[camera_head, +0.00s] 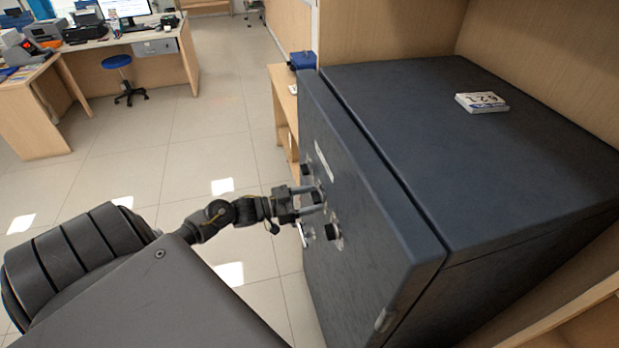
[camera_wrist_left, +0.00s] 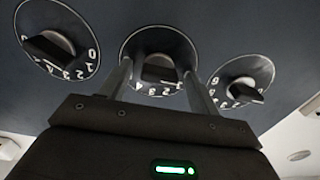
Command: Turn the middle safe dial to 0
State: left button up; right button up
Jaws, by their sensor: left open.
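The dark blue safe (camera_head: 400,215) stands at the right, with three dials on its door. The middle safe dial (camera_wrist_left: 158,40) is a dark round plate with white numbers and a protruding knob (camera_wrist_left: 160,70). Its numbers along the lower rim are partly readable, but the exact setting is unclear. My left gripper (camera_head: 321,198) is at the door, in front of the middle dial. In the left wrist view its open fingers (camera_wrist_left: 157,69) stand on either side of the middle knob, with gaps visible; contact cannot be told. My right gripper is out of view.
A left dial (camera_wrist_left: 58,40) and a right dial (camera_wrist_left: 242,80) sit close beside the middle one. A handle (camera_head: 304,234) is near the dials. A banknote-like stack (camera_head: 482,102) lies on the safe top. The tiled floor (camera_head: 200,150) left of the safe is open.

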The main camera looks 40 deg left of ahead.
pick_arm(q)
jog(key=b+v, duration=0.3)
jog(key=v, duration=0.8)
jog(key=shift+w, duration=0.15)
